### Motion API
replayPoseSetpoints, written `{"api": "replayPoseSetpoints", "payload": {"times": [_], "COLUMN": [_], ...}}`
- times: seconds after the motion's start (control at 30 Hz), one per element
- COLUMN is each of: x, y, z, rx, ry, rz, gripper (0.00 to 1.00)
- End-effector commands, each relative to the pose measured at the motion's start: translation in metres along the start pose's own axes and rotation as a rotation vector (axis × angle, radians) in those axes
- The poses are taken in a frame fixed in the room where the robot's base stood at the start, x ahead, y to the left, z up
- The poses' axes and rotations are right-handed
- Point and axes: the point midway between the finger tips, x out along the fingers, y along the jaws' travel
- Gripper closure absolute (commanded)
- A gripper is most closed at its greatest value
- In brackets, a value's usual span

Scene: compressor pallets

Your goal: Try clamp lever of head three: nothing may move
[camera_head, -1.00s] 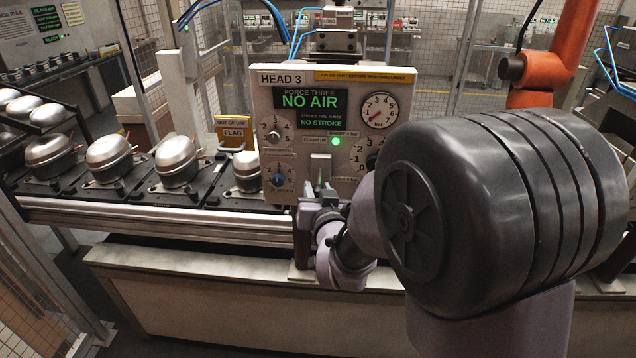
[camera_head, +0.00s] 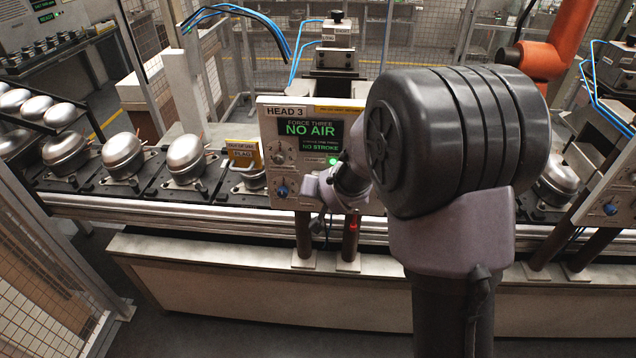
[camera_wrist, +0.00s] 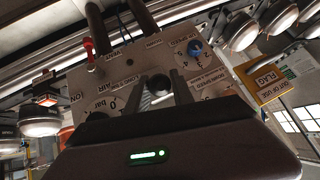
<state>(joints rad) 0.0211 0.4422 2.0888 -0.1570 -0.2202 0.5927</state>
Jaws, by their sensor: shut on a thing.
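The head three panel (camera_head: 268,112) reads "NO AIR" and "NO STROKE", with a green lamp (camera_head: 333,161) lit. In the head view my wrist and arm hide the lever, the gauges and the panel's right side. I cannot tell the lever's exact tilt. The panel also shows upside down in the wrist view (camera_wrist: 112,72).
A yellow "OUT OF USE" flag (camera_head: 241,152) is left of the panel. Silver compressors (camera_head: 186,155) stand along the conveyor rail (camera_head: 150,215). An orange robot arm (camera_head: 548,58) is behind right.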

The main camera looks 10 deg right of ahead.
Motion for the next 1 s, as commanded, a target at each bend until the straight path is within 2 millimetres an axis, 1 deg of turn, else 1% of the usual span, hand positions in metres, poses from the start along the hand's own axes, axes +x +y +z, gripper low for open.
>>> {"api": "replayPoseSetpoints", "payload": {"times": [0.03,0.47,0.5,0.6,0.87,0.97,1.0], "x": [-0.001,0.001,0.001,0.001,0.0,-0.006,-0.012], "y": [-0.001,0.0,0.0,0.0,0.0,0.0,0.0], "z": [-0.002,0.0,0.0,0.0,0.0,-0.001,-0.002], "rx": [0.002,0.005,0.005,0.005,0.004,0.005,0.004], "ry": [-0.005,-0.014,-0.014,-0.014,-0.014,-0.014,-0.013], "rz": [0.0,0.001,0.001,0.001,0.001,0.001,0.001], "gripper": [1.0,1.0,0.68,0.51,0.51,0.51,0.51]}}
